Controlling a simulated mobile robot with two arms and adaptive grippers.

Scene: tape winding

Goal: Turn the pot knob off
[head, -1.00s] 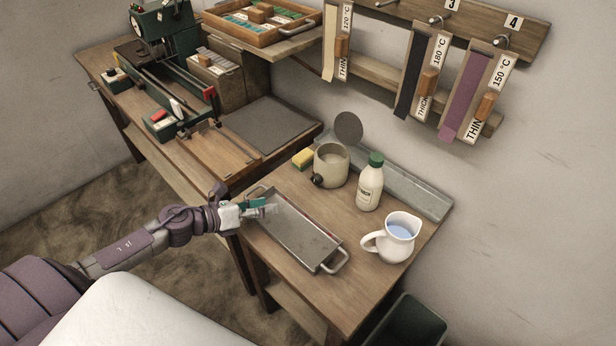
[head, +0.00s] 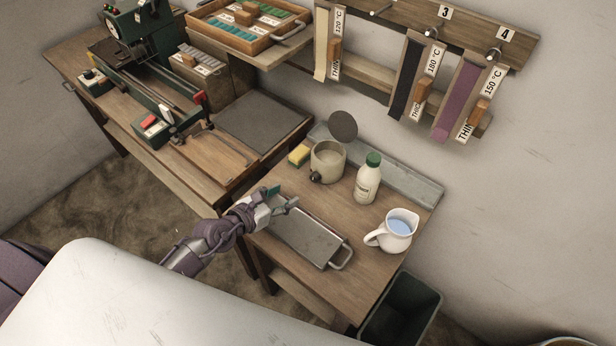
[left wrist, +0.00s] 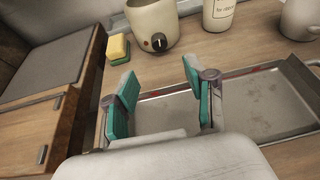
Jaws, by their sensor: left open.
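The cream pot (head: 328,161) stands on the small wooden table, and its open top faces up. Its dark round knob (head: 315,175) is on its front side, and it also shows in the left wrist view (left wrist: 158,41) with a pale mark on it. My left gripper (head: 284,202) is over the far left end of the metal tray, in front of the pot and apart from it. In the left wrist view its teal-padded fingers (left wrist: 160,97) are spread with nothing between them, and the knob lies beyond them. My right gripper is not in view.
The metal tray (head: 305,241) lies in front of the pot. A yellow sponge (head: 299,154) sits left of the pot, a white bottle (head: 367,180) and a jug (head: 397,231) to its right. A round grey disc (head: 343,126) is behind it.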

